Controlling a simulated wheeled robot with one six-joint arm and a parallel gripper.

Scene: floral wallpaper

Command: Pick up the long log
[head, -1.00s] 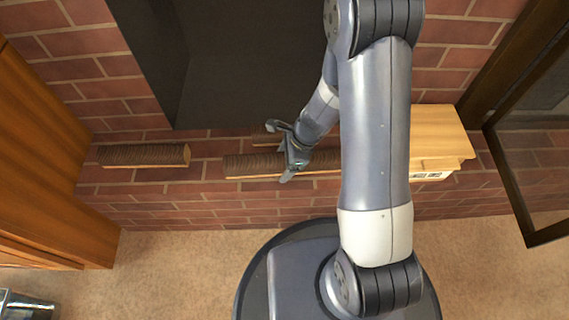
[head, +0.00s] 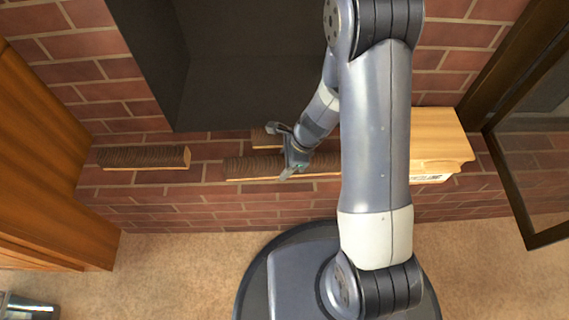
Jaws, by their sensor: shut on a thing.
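The long log (head: 253,168) has dark bark and a pale cut side, and it lies along the brick hearth in front of the dark fireplace opening. My gripper (head: 291,168) is shut on it, with the fingers across the log. Part of the log passes behind my arm, so its right end is hidden. I cannot tell whether it is lifted off the bricks. A shorter log (head: 143,157) lies apart at the left on the hearth. Part of another log (head: 264,137) shows just behind my gripper.
A pale wooden box (head: 438,140) stands on the right of the hearth, partly behind my arm. A dark-framed glass panel (head: 535,150) is at the far right. Wooden furniture (head: 40,150) stands at the left. The hearth (head: 205,172) is bare between the left log and the long log.

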